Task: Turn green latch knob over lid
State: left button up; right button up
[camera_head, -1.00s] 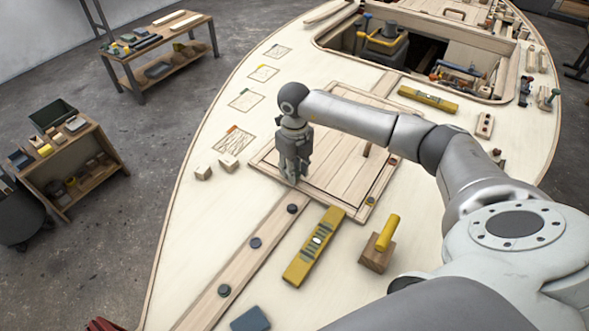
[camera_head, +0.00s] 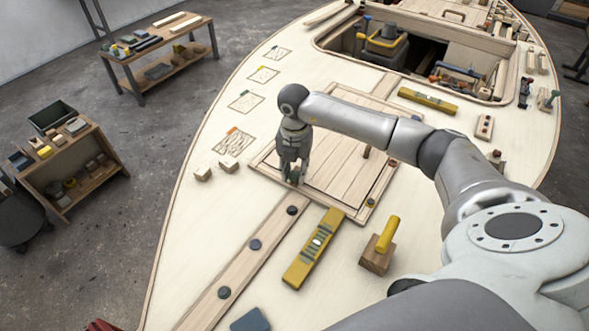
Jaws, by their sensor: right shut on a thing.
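The plywood lid (camera_head: 345,190) lies in its frame on the boat's deck, made of pale planks with a small brown handle (camera_head: 367,151). My right gripper (camera_head: 293,179) points down at the lid's near left corner. It is shut on the green latch knob (camera_head: 294,174), of which only a small dark green part shows between the fingers. Which way the latch points is hidden by the fingers. Another small knob (camera_head: 370,202) sits at the lid frame's near right corner. My left gripper is not in view.
A yellow level (camera_head: 313,248) and a wooden block with a yellow handle (camera_head: 380,245) lie on the deck nearer me. A second yellow level (camera_head: 428,100) lies beyond the lid, near the open hatch (camera_head: 420,50). Small wooden blocks (camera_head: 203,173) lie left of the gripper.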

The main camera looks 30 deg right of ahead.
aim_at(295, 174)
jog(key=shift+m, duration=1.9)
jog(key=shift+r, duration=0.1)
jog(key=o, duration=1.1)
jog(key=shift+c, duration=0.2)
notch_tip(295, 174, up, 12)
